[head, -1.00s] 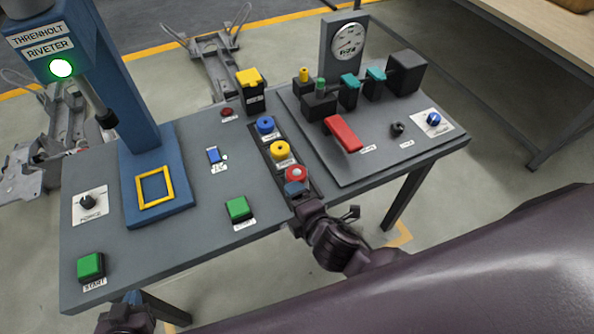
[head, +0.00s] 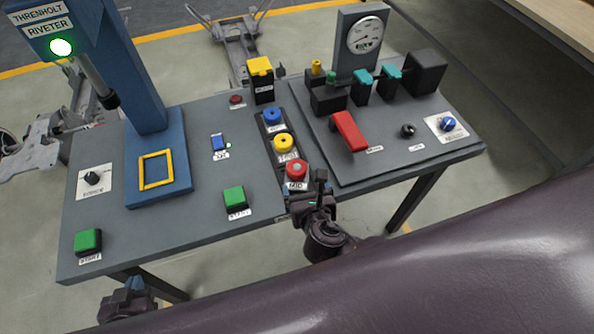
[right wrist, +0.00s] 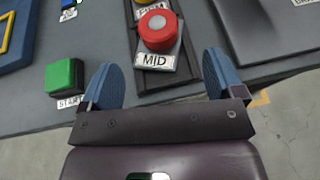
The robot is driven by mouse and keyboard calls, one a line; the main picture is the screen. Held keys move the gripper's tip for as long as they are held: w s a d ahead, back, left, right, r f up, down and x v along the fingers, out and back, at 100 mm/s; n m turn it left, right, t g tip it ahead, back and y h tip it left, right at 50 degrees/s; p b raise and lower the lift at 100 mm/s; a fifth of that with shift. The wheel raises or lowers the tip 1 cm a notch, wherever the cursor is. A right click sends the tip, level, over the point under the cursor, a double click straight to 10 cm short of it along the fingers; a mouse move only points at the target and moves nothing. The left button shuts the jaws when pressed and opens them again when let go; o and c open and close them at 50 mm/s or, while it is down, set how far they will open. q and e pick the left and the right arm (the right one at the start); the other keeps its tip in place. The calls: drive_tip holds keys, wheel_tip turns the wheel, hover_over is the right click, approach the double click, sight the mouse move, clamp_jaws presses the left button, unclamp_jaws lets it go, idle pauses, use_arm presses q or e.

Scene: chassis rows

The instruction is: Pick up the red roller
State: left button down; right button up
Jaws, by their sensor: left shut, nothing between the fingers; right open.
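The red roller (head: 296,169) is a short round piece with a pale spot on top. It sits at the near end of a dark strip (head: 263,133) on the grey bench, beside a label reading MID. It also shows in the right wrist view (right wrist: 157,29), top centre. My right gripper (head: 314,194) is open and empty at the bench's front edge, just on the near side of the roller. In the right wrist view its two blue fingers (right wrist: 160,78) stand apart, with the roller beyond and between them. My left gripper (head: 128,298) is shut and empty, below the bench's front left.
A yellow roller (head: 283,143) and a blue roller (head: 272,116) sit behind the red one on the strip. A green button (head: 235,198) lies to the left. A raised plate with a red lever (head: 348,130) is to the right. The blue riveter (head: 152,110) stands at left.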

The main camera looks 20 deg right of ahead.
sight(298, 171)
drive_tip(key=shift+b+x, duration=0.3)
drive_tip(key=shift+x, duration=3.95)
drive_tip(key=shift+a+r, duration=0.1)
drive_tip(key=shift+c, duration=0.3)
